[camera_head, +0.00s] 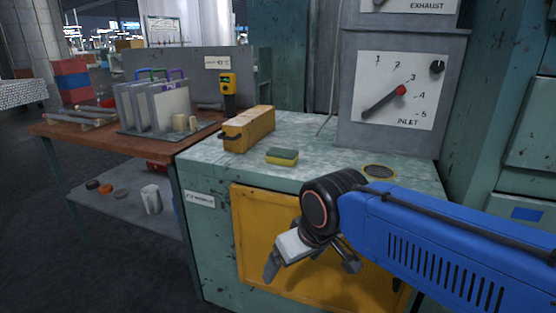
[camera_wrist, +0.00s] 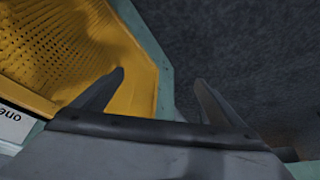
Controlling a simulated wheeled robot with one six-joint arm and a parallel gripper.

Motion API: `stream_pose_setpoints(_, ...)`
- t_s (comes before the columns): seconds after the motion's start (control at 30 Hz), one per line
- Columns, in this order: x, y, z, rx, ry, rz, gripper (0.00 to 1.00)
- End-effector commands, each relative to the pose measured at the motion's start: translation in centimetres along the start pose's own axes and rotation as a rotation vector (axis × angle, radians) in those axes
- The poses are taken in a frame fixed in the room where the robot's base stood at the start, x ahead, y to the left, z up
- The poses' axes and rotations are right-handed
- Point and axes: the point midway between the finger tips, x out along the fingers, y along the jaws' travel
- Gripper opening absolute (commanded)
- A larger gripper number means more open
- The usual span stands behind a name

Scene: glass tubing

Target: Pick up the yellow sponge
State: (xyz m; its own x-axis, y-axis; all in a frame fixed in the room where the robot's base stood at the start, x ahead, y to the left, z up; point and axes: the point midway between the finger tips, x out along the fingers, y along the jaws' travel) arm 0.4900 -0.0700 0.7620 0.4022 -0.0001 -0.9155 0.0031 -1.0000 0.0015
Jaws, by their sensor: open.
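The yellow sponge (camera_head: 282,156) has a green layer and lies flat on the worn pale top of the green cabinet (camera_head: 330,148), in the head view. My gripper (camera_head: 310,272) is in front of the cabinet, below the level of its top and in front of the yellow panel. It is lower than the sponge and apart from it. In the wrist view my gripper (camera_wrist: 158,88) shows two spread fingers with nothing between them. The sponge is not in the wrist view.
A yellow box-shaped tool (camera_head: 249,129) stands left of the sponge. A round vent (camera_head: 380,171) is to its right, and the dial panel (camera_head: 400,92) rises behind. A brown table (camera_head: 110,140) with a rack (camera_head: 155,105) adjoins at left. The yellow panel (camera_wrist: 70,45) is close to my gripper.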

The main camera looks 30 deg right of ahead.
Motion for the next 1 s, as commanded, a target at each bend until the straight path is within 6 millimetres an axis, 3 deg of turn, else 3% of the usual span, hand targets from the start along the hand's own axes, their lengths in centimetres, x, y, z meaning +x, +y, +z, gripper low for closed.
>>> stream_pose_setpoints(0.47, 0.0, 0.0, 0.0, 0.000, 0.000, 0.000, 0.92)
stream_pose_setpoints(0.5, 0.0, 0.0, 0.0, 0.000, 0.000, 0.000, 0.96)
stream_pose_setpoints(0.63, -0.6, 0.1, -1.0, 0.018, -0.008, 0.002, 0.96)
stream_pose_setpoints(0.77, -2.5, 0.6, -4.0, 0.074, -0.035, 0.011, 0.96)
stream_pose_setpoints(1.0, -7.0, 2.4, -12.2, 0.236, -0.108, 0.036, 0.96)
